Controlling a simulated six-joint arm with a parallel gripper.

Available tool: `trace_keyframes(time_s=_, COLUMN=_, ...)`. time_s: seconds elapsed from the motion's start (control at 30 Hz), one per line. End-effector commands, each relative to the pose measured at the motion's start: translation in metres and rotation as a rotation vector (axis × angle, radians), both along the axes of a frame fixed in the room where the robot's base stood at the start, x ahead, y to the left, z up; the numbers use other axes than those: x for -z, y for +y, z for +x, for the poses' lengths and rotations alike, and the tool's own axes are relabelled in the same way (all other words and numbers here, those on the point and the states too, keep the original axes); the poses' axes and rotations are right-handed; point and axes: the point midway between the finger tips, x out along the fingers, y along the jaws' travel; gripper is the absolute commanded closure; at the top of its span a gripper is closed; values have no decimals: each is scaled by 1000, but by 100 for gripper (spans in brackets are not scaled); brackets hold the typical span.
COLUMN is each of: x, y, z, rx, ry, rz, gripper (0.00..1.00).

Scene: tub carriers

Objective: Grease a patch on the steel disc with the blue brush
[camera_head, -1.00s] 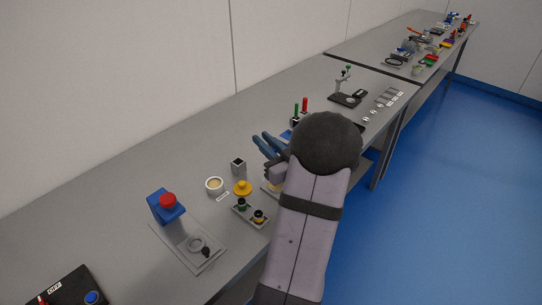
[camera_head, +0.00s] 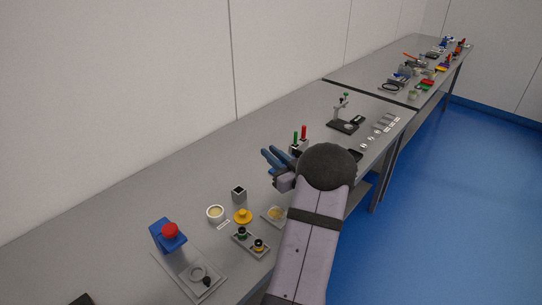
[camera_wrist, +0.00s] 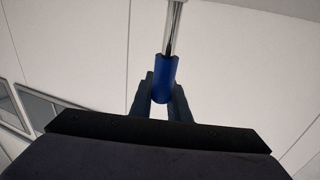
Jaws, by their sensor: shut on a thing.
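My gripper (camera_head: 268,152) is over the bench and shut on the blue brush (camera_wrist: 164,78). In the wrist view the brush's blue handle sits between the fingers, with a shiny metal shaft running up out of the frame; its bristles are out of view. In the head view I cannot make out the brush. A small square plate with a tan round patch (camera_head: 275,213) lies below my gripper, nearer the front edge. I cannot tell whether this is the steel disc. A white cup with tan contents (camera_head: 215,212) stands to its left.
A yellow knob (camera_head: 242,216), a dark square holder (camera_head: 239,194) and a tray with two round parts (camera_head: 250,242) stand close by. A blue block with a red button (camera_head: 168,234) is at left.

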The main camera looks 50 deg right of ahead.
Motion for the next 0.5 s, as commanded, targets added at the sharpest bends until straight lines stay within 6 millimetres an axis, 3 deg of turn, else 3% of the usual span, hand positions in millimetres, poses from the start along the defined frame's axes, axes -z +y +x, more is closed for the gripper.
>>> trace_keyframes(time_s=0.5, x=48, y=0, z=0, rx=0, ry=-1, rz=0, gripper=100)
